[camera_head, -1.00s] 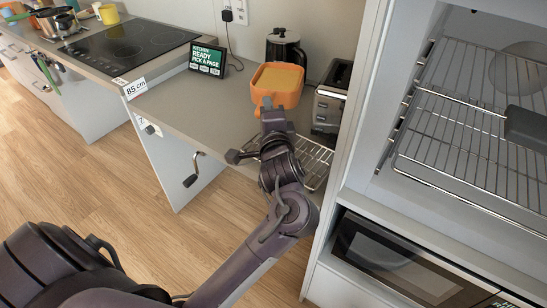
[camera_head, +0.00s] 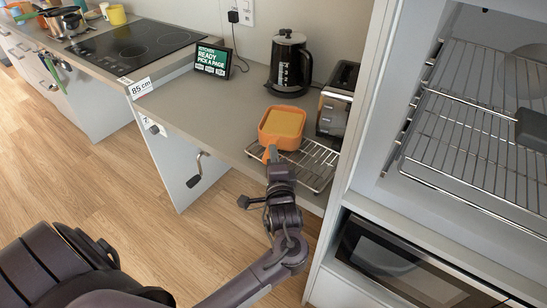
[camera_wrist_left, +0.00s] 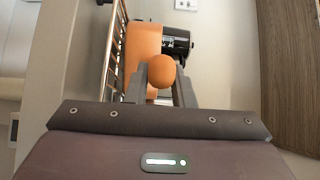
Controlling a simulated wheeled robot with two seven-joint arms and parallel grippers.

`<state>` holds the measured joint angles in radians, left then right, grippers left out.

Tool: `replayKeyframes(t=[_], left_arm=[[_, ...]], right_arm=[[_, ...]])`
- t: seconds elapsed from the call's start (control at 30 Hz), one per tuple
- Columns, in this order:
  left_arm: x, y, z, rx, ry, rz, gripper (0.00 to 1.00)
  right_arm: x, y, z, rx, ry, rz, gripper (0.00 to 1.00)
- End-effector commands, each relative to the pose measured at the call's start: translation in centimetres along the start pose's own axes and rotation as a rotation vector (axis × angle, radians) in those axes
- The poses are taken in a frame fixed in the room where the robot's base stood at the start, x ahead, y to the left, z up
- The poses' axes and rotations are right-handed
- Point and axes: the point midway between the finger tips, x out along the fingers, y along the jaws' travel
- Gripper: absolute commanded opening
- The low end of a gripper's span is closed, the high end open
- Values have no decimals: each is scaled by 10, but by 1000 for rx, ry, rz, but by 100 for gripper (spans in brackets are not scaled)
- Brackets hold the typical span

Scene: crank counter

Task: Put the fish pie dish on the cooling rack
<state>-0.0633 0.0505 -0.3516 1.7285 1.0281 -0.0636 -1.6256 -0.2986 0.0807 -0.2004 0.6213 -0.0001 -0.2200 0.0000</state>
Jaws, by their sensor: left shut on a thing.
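The fish pie dish is an orange dish (camera_head: 282,125) with a yellow-orange top, level, at the back left of the cooling rack (camera_head: 318,168). It overlaps the rack, but I cannot tell whether it rests on the wires or hovers just above. My left gripper (camera_head: 272,160) is shut on the dish's handle on the near side. In the left wrist view the rounded handle end (camera_wrist_left: 161,71) sits between the fingers, with the dish body (camera_wrist_left: 143,45) beyond and the rack wires (camera_wrist_left: 112,45) close beside it. My right gripper is out of view.
A toaster (camera_head: 338,100) stands right of the dish, and a black kettle (camera_head: 289,65) behind it. A tablet sign (camera_head: 213,60) is at the back left. A tall cabinet with an oven rack (camera_head: 480,120) borders the right. The counter left of the dish is clear.

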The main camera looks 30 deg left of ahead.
Motion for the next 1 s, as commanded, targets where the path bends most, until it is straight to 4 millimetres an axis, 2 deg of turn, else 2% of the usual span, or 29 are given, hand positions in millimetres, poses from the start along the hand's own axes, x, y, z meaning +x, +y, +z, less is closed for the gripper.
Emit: replayKeyframes(t=[0.33,0.37,0.53,0.87,1.0], left_arm=[[1,-2,0,-5,0,-10,0],[0,2,0,-1,0,-2,23],[0,2,0,-1,0,-1,44],[0,-1,0,-1,1,-1,44],[-19,1,-1,-1,3,0,44]], right_arm=[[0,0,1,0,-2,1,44],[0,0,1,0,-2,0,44],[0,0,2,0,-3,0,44],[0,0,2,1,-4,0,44],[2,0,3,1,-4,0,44]])
